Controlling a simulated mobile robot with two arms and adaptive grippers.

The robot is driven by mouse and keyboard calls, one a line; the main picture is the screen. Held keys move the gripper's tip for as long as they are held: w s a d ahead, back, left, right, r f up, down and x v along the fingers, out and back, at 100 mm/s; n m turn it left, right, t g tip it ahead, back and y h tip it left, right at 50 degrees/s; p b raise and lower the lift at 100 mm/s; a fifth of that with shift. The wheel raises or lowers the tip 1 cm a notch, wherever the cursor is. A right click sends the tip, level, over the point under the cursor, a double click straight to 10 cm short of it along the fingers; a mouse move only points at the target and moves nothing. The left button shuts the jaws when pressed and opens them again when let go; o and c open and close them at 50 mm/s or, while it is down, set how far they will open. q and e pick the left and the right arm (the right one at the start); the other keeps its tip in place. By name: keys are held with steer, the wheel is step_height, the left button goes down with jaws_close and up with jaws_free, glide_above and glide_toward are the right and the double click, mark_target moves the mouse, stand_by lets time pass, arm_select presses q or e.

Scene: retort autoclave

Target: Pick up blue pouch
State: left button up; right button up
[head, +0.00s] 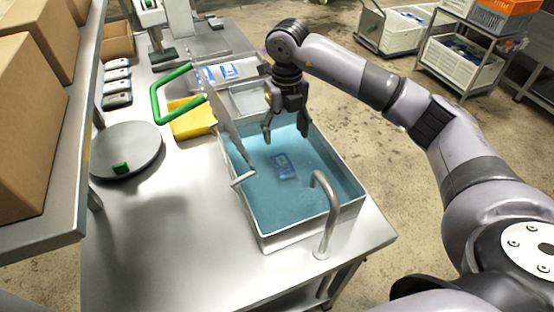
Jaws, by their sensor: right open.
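A blue pouch (284,166) with a lighter printed panel lies in the blue water of a metal basin (348,191). It sits near the middle of the basin. How deep it lies in the water I cannot tell. My right gripper (286,134) hangs over the far end of the basin, pointing down, with its fingers apart and nothing between them. It is above and behind the pouch, apart from it. My left gripper is not in view.
A curved faucet (327,215) rises at the basin's near right. A tilted metal panel with a green handle (160,92) stands along the basin's left side. A round metal plate (126,149) and a yellow item (192,118) lie left. The near-left counter is clear.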

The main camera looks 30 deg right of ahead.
mark_target(285, 166)
step_height(285, 166, down, 7)
steer(key=shift+w+a+r+p, duration=0.1)
steer(key=shift+w+p, duration=0.05)
steer(key=shift+p, duration=0.7)
steer(key=shift+f, duration=0.65)
steer(key=shift+f+p, duration=0.2)
steer(key=shift+p, duration=0.15)
steer(key=f, duration=0.1)
steer(key=f+p, duration=0.1)
steer(key=f, duration=0.1)
steer(key=shift+d+f+p, duration=0.3)
steer(key=shift+f+p, duration=0.05)
steer(key=shift+p, duration=0.05)
steer(key=shift+f, duration=0.55)
steer(key=c, duration=0.6)
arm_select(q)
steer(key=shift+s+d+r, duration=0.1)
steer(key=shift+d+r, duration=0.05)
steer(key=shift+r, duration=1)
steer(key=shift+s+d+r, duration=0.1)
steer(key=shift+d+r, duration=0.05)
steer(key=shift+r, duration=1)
arm_select(e)
steer(key=c, duration=0.7)
